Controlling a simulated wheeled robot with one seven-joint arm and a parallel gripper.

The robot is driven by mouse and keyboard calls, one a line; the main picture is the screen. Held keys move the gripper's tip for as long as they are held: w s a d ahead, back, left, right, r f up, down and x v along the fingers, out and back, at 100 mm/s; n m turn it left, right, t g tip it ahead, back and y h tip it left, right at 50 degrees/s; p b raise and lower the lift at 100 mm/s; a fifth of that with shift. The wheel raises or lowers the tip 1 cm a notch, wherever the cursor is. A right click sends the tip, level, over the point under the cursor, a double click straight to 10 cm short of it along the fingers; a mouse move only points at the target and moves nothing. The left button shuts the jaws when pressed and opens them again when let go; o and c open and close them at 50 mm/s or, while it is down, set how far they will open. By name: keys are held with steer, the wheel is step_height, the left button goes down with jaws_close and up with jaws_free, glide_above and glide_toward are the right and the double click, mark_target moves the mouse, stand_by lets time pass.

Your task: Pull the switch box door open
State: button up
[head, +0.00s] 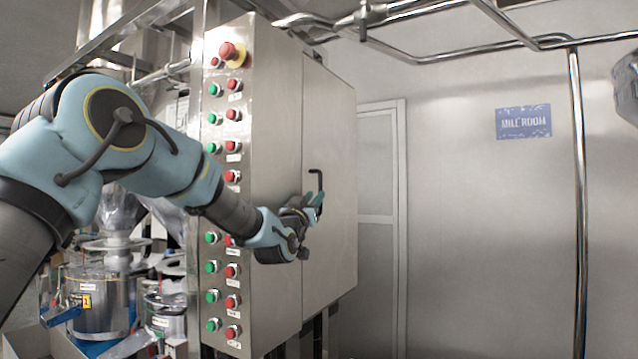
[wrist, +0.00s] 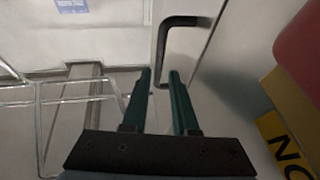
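The switch box (head: 270,90) is a tall steel cabinet. Its door (head: 330,120) looks shut, flush with the box front. A black bar handle (head: 319,180) stands on the door; it also shows in the wrist view (wrist: 180,21). My gripper (head: 313,201) is at the handle's lower part. In the wrist view its two green fingers (wrist: 159,73) are apart, with the lower part of the handle between them. I see a gap beside the bar, and cannot tell whether either finger touches it.
Red and green buttons (head: 232,176) line the box's side panel, with a red emergency knob (head: 228,50) on top. A pale wall with a blue sign (head: 523,122) is to the right. A vertical pipe (head: 580,200) stands there. Machines (head: 100,305) stand lower left.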

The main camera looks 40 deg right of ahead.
mark_target(320, 209)
steer(key=p+x, duration=0.2)
steer(key=x, duration=0.3)
steer(key=shift+w+d+r, duration=0.1)
steer(key=shift+d, duration=0.05)
steer(key=shift+c, duration=0.4)
jaws_close()
stand_by(0.9)
